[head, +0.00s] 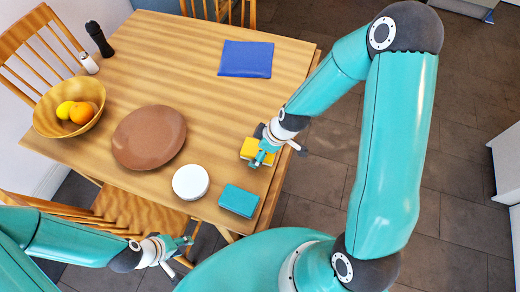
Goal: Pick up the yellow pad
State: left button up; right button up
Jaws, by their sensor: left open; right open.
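The yellow pad (249,147) lies on the wooden table near its right edge. My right gripper (260,160) is open and is at the pad, its fingers covering part of the pad's right side. I cannot tell whether the fingers touch it. My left gripper (184,244) is open and empty, off the table's front edge above a chair seat.
On the wooden table (200,60) are a teal block (239,200), a white round dish (190,182), a brown plate (148,137), a blue cloth (246,59), a fruit bowl (50,118), a black mill (99,39) and a white shaker (88,63). Chairs stand around it.

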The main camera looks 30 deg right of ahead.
jog(key=shift+f, duration=0.15)
jog(key=c, duration=1.2)
jog(key=shift+c, duration=0.2)
notch_tip(320, 180, up, 10)
jog(key=p, duration=0.9)
jog(key=shift+p, duration=0.4)
jog(key=shift+r, duration=0.2)
notch_tip(320, 180, up, 10)
jog(key=shift+b, duration=0.3)
jog(key=shift+r, duration=0.1)
